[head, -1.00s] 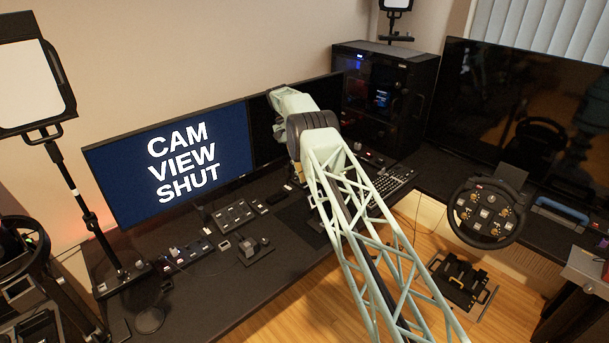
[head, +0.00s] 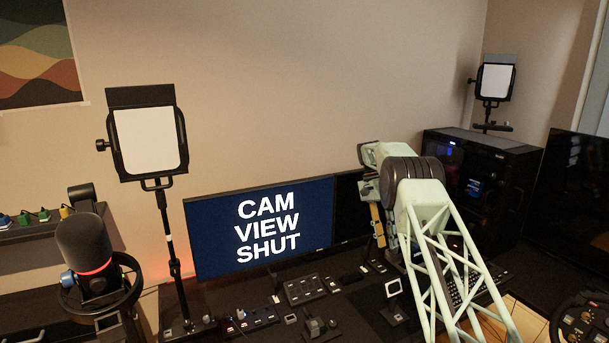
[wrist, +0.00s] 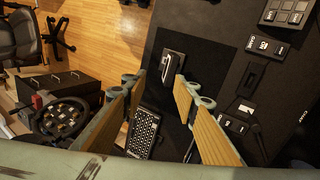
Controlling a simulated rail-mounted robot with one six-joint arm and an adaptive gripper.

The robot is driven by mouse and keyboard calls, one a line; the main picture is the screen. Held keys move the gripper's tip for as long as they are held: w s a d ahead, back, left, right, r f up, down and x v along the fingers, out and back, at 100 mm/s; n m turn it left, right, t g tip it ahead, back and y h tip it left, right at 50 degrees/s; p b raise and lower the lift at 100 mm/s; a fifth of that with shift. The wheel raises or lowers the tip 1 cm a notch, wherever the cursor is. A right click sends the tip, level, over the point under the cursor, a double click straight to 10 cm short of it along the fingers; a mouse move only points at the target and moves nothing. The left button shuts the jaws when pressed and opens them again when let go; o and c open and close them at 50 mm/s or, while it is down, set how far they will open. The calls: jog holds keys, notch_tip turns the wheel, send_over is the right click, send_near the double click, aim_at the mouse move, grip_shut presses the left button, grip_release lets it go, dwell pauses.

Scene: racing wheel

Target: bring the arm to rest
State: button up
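My pale green lattice arm (head: 455,262) reaches from the bottom right of the head view over the desk. Its wrist end is in front of the monitor's right part. My gripper (head: 379,238) hangs down there, with one tan finger pad showing. In the wrist view my gripper (wrist: 156,84) has its two tan-padded fingers spread apart, with nothing held between them. Beyond the fingertips, a small grey and black device (wrist: 172,68) sits on the dark desk mat (wrist: 205,48), apart from the fingers.
The monitor (head: 262,228) reads "CAM VIEW SHUT". A black PC case (head: 485,180) stands right of the arm. A light panel (head: 148,140) and microphone (head: 85,250) stand at left. A keyboard (wrist: 144,132) and racing wheel (wrist: 62,117) show in the wrist view.

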jog(key=s+a+r+n+t+b, duration=0.15)
jog(key=s+r, duration=0.35)
jog(key=r, duration=0.5)
jog(key=s+a+r+n+t, duration=0.15)
jog(key=s+r, duration=0.25)
jog(key=r, duration=0.6)
jog(key=s+a+r+n+t+y+b, duration=0.1)
jog(key=s+r+n, duration=0.1)
jog(key=s+r, duration=0.55)
jog(key=s+a+r+n+b, duration=0.15)
jog(key=s+r, duration=0.35)
jog(key=s, duration=0.6)
jog(key=s+a+r+n+t, duration=0.1)
jog(key=s, duration=1)
jog(key=s+a+r+n+t, duration=0.1)
jog(key=s+a, duration=0.1)
jog(key=s, duration=0.9)
jog(key=s+f+n+b, duration=0.1)
jog(key=s+f, duration=0.2)
jog(key=s, duration=0.4)
jog(key=s+a+f+n+t, duration=0.1)
jog(key=s+f, duration=0.3)
jog(key=s, duration=0.4)
jog(key=s+f+n+t+y+b, duration=0.1)
jog(key=s+f, duration=0.2)
jog(key=s, duration=0.4)
jog(key=shift+s+a+f+b, duration=0.25)
jog(key=shift+s+f+b, duration=0.05)
jog(key=shift+s+f, duration=0.05)
